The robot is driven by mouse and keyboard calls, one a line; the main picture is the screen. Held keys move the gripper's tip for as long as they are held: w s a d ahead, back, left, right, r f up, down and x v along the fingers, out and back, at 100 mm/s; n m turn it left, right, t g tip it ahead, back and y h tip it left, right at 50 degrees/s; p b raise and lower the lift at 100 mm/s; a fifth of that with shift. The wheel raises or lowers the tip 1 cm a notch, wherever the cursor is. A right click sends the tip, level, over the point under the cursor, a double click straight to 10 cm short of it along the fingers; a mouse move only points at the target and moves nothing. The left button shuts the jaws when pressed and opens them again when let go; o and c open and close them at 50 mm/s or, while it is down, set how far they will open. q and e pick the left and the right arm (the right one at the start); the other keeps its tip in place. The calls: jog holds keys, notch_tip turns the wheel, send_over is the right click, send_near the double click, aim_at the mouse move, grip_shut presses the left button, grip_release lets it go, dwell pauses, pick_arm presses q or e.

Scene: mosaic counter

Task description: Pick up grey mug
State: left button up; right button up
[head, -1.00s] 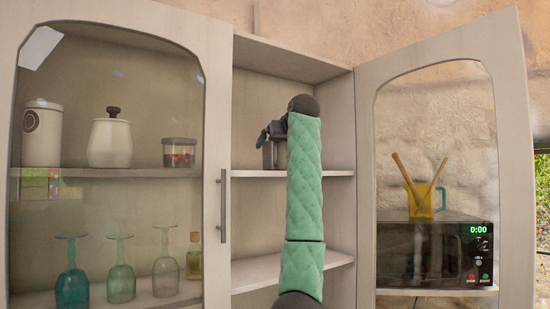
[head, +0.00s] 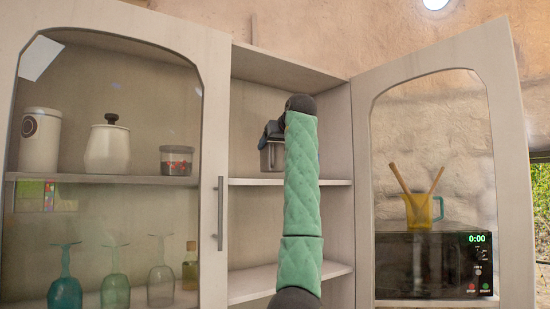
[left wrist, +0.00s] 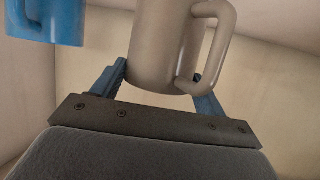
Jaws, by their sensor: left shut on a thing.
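The grey mug (left wrist: 165,45) is large and upright in the left wrist view, with its handle on the right. My left gripper (left wrist: 158,75) has its two blue fingers on either side of the mug and is shut on it. In the head view, the mug (head: 272,157) shows partly, beside my green arm, just over the middle shelf in the open cabinet section. My left gripper (head: 272,131) is there at the mug, partly hidden by the arm. I cannot tell whether the mug touches the shelf. My right gripper is not in view.
A blue mug (left wrist: 45,22) is at the upper left of the left wrist view. The open glass door (head: 512,120) stands at the right, with the microwave (head: 430,265) behind it. The closed glass door (head: 212,110) is at the left. The lower shelf (head: 250,283) looks bare.

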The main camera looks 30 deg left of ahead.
pick_arm(q)
jog(key=w+d+r+b, duration=0.1)
jog(key=d+r+b, duration=0.4)
jog(key=d+r, duration=0.3)
jog(key=d, duration=0.3)
jog(key=shift+d+r+b, duration=0.25)
jog(key=shift+d+b, duration=0.1)
jog(key=shift+b, duration=0.05)
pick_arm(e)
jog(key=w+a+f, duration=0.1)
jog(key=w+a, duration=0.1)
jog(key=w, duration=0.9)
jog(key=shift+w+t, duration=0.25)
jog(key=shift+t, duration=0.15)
